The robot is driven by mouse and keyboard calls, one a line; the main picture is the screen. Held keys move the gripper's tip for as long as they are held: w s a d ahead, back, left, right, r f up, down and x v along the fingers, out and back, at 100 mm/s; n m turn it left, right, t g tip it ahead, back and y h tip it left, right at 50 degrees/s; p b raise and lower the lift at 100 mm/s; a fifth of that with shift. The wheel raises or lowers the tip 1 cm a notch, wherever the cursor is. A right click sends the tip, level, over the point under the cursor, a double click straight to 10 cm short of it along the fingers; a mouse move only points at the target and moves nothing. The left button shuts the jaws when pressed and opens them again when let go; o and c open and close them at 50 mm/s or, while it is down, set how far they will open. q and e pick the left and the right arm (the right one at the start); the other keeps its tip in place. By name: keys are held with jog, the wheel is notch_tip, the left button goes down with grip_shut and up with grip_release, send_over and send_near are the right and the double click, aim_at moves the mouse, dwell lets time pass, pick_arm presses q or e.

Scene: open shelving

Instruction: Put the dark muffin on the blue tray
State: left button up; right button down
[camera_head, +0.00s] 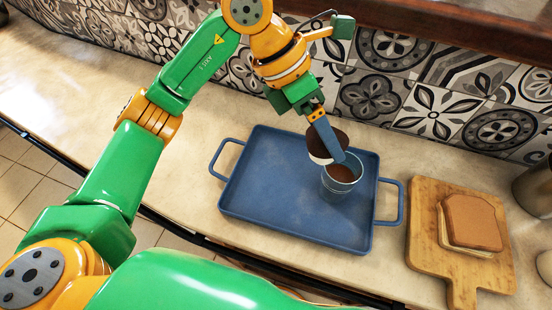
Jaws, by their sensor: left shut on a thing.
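The dark muffin (340,135), with a dark brown top and a pale lower part, is held by my left gripper (325,142). That gripper is shut on it, and one blue-grey finger hides part of the muffin. The gripper points down over the far right part of the blue tray (268,188), a rectangular tray with a handle at each end. In the picture the muffin and fingertip overlap the cup's rim; I cannot tell whether they touch it. The muffin appears above the tray floor, at a height I cannot judge exactly. My right gripper is not in view.
A grey-blue cup with brown contents (342,173) stands on the tray's right part. The tray's left and middle are bare. Right of it lies a wooden board (430,255) with sliced bread (472,222). A metal container (537,187) is cut off at the right edge. A tiled wall (430,108) stands behind.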

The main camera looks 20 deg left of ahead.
pick_arm(q)
jog(key=a+f, duration=0.2)
jog(key=a, duration=0.1)
jog(key=a+f+p, duration=0.1)
jog(key=a+f, duration=0.4)
jog(key=a, duration=0.1)
jog(key=shift+s+a+f, duration=0.2)
jog(key=shift+s+f, duration=0.15)
jog(key=shift+f, duration=0.05)
notch_tip(320, 180, down, 3)
jog(key=shift+r+p, duration=0.15)
jog(key=shift+p, duration=0.65)
jog(key=shift+f, duration=0.2)
jog(key=o, duration=1.2)
jog(key=b+v, duration=0.1)
jog(key=v, duration=1.1)
